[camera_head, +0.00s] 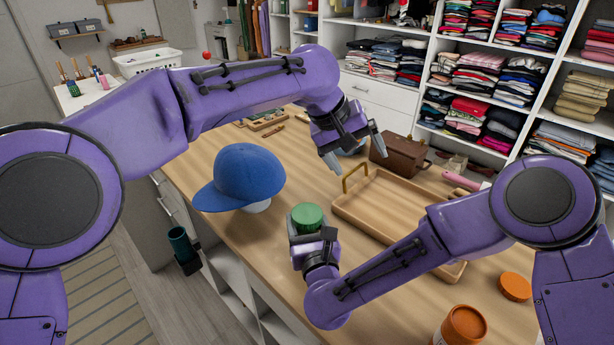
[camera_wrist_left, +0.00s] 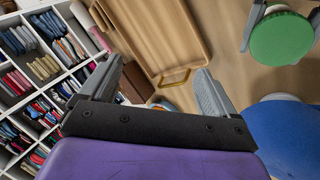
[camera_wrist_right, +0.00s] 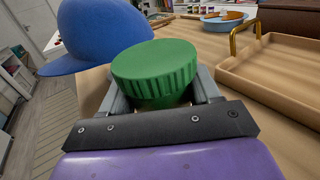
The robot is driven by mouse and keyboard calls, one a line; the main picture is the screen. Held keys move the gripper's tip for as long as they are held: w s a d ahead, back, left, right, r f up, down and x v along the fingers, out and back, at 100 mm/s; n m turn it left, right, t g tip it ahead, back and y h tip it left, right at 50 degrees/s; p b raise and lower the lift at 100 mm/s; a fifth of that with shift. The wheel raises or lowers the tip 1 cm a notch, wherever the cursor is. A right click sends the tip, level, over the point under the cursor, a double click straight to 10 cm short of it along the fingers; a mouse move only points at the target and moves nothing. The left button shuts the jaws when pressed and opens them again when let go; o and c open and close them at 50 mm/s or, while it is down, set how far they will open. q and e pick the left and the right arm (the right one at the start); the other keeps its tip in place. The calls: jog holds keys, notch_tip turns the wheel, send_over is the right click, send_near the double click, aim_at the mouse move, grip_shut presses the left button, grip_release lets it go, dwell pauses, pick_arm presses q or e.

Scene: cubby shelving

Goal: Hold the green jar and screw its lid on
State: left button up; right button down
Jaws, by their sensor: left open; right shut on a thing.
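The green jar (camera_wrist_right: 160,98) is upright between the fingers of my right gripper (camera_head: 312,234), which is shut on it at the near edge of the worktop. A ribbed green lid (camera_head: 307,217) sits on top; whether it is threaded tight cannot be told. The lid also shows at the upper right of the left wrist view (camera_wrist_left: 281,38). My left gripper (camera_head: 354,154) is open and empty, above the worktop, behind and to the right of the jar in the head view. Its spread fingers show in the left wrist view (camera_wrist_left: 158,75).
A blue cap (camera_head: 243,178) on a stand is left of the jar. A wooden tray (camera_head: 345,208) with a brass handle lies to the right, a brown box (camera_head: 398,156) behind it. An orange jar (camera_head: 462,327) and orange lid (camera_head: 514,286) are at the front right.

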aim_at(307, 213)
pick_arm(q)
jog(key=s+a+f+n+y, duration=0.1)
jog(key=a+n+y, duration=0.1)
jog(key=a, duration=0.1)
jog(key=s+a+f+n+g+y, duration=0.1)
jog(key=a+n, duration=0.1)
jog(key=a, duration=0.1)
jog(key=s+a+n+g+y, duration=0.1)
jog(key=a+n+y, duration=0.1)
jog(key=a+n, duration=0.1)
jog(key=shift+s+a+f+y, duration=0.1)
jog(key=shift+f+y, duration=0.2)
jog(key=shift+f, duration=0.1)
jog(key=shift+s+a+n, duration=0.15)
jog(key=shift+a+n, duration=0.1)
jog(key=shift+n, duration=0.75)
notch_tip(307, 213, down, 8)
jog(key=shift+f, duration=0.1)
